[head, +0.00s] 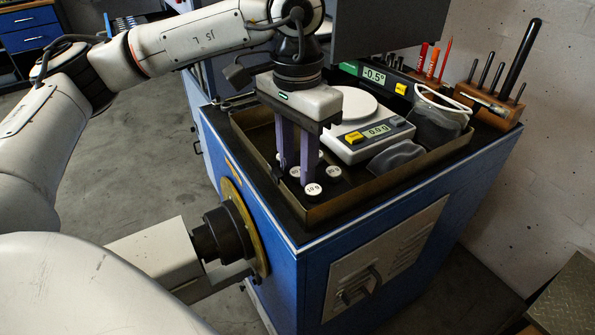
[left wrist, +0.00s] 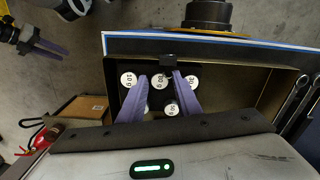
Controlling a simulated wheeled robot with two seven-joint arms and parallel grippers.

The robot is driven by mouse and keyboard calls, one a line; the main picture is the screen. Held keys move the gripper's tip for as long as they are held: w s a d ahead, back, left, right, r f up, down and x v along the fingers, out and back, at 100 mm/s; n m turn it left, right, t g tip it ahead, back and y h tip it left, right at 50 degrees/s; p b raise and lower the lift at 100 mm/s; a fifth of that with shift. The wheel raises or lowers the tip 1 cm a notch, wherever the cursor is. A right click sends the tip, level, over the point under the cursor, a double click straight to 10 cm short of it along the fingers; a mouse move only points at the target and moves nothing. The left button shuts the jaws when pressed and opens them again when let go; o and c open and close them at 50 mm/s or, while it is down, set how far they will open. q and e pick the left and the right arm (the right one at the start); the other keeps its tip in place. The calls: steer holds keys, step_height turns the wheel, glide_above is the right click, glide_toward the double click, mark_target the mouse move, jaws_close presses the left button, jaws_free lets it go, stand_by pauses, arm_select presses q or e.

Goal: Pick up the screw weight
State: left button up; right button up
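Several screw weights with round white labelled tops stand in the shallow tray (head: 347,205), among them a near one (head: 313,189) and one to its right (head: 334,172). My left gripper (head: 295,174) points down among them with its purple fingers apart. In the left wrist view, a weight (left wrist: 159,82) shows between the fingertips of this gripper (left wrist: 160,76). A weight marked 10 g (left wrist: 129,79) is left of the fingers, and another (left wrist: 192,82) is to the right. My right gripper (left wrist: 50,48) appears at the upper left, away from the tray; its finger gap is unclear.
A tool block (head: 490,103) and an angle display (head: 374,75) are behind. A round flange (head: 233,232) projects from the blue cabinet's left side.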

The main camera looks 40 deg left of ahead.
arm_select(q)
steer(key=shift+f, duration=0.1)
steer(key=shift+c, duration=0.3)
jaws_close()
step_height(320, 180, up, 8)
step_height(320, 180, up, 7)
steer(key=p, duration=0.5)
glide_above(298, 171)
steer(key=shift+s, duration=0.1)
